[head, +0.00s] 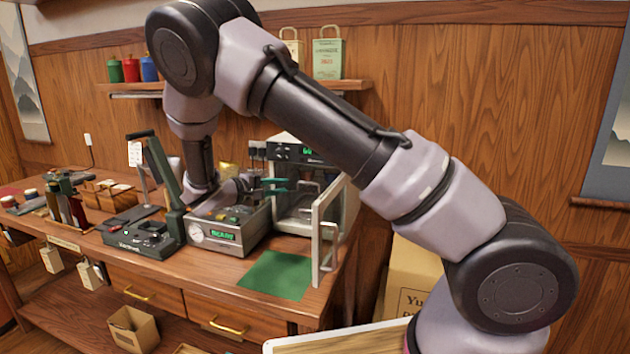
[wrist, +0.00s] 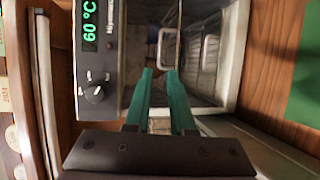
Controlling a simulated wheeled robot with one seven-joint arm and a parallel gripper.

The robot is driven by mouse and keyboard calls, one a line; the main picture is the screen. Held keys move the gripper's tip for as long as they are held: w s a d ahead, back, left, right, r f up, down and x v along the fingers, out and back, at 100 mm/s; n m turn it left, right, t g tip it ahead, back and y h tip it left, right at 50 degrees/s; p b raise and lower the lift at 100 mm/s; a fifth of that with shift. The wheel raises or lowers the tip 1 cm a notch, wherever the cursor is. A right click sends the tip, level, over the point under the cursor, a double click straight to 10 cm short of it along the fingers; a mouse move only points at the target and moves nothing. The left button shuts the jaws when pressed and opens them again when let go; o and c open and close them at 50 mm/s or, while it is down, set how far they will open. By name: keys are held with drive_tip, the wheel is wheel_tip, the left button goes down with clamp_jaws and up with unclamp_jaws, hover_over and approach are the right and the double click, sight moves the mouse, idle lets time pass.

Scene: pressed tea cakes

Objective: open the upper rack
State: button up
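The drying cabinet (head: 285,152) stands at the right end of the counter with its door (head: 328,232) swung open. In the wrist view its panel (wrist: 96,75) reads 60 °C and lies on the left, so the picture is turned sideways. The upper rack's pale loop handle (wrist: 166,46) is the one nearer the panel; the lower rack's handle (wrist: 209,52) is to its right. My gripper (wrist: 158,72) has teal fingers with a gap between them, nothing held. It points at the upper handle; contact cannot be told. In the head view my gripper (head: 286,186) is at the cabinet's front.
The open door stands to the right of my gripper. A grey machine reading READY (head: 228,228) sits left of the cabinet, below my wrist. A lever press (head: 150,236) is further left. A green mat (head: 275,276) lies bare at the counter's front.

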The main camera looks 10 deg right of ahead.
sight(305, 183)
drive_tip(key=x, duration=1.1)
clamp_jaws()
idle(1.2)
